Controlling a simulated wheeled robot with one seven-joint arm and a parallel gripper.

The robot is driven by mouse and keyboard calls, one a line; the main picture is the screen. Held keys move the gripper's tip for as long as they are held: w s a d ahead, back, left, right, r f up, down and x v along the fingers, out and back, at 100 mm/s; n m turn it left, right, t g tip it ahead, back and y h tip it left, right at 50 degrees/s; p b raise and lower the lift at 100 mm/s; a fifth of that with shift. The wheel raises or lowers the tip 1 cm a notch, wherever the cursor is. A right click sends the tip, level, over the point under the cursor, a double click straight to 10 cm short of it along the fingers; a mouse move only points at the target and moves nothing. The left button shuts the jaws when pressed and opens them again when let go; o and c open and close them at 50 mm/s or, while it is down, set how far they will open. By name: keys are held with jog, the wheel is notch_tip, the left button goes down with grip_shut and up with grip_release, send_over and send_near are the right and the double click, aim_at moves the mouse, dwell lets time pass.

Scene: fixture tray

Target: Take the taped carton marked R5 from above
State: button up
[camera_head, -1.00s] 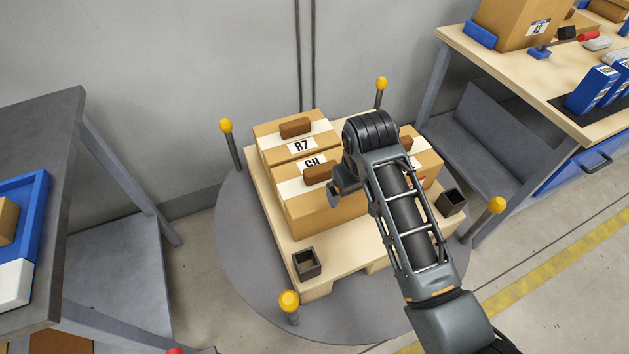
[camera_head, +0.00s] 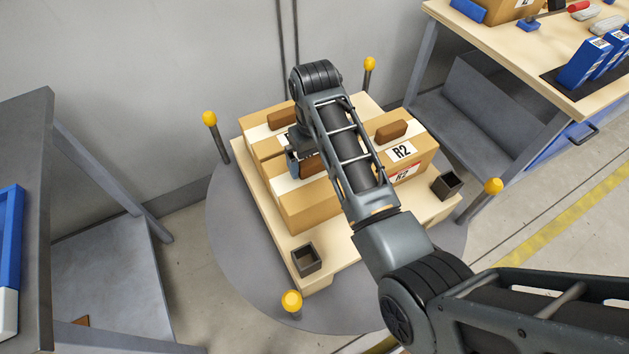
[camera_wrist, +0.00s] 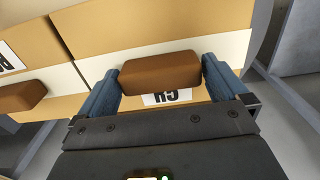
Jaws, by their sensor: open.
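The taped carton (camera_head: 308,207) under my gripper stands at the front left of the group, with a white tape band and a brown block handle (camera_head: 311,166) on top. In the wrist view, its label (camera_wrist: 167,98) is partly covered by my gripper and seems inverted; I cannot read it surely as R5. My gripper (camera_wrist: 160,76) is open, with one blue finger on each side of the brown handle (camera_wrist: 161,73). A narrow gap shows beside the right finger; contact at the left is unclear. In the head view, my arm hides most of the gripper.
A carton marked R2 (camera_head: 415,150) stands close at the right, and another carton (camera_head: 254,131) behind left. The wooden pallet (camera_head: 335,255) carries black square cups (camera_head: 306,258) and (camera_head: 447,185). Yellow-topped posts (camera_head: 291,301) and (camera_head: 210,120) stand around it.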

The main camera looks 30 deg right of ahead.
jog(key=shift+f, duration=0.45)
jog(key=c, duration=1.7)
jog(key=shift+r, duration=0.1)
jog(key=shift+r, duration=0.1)
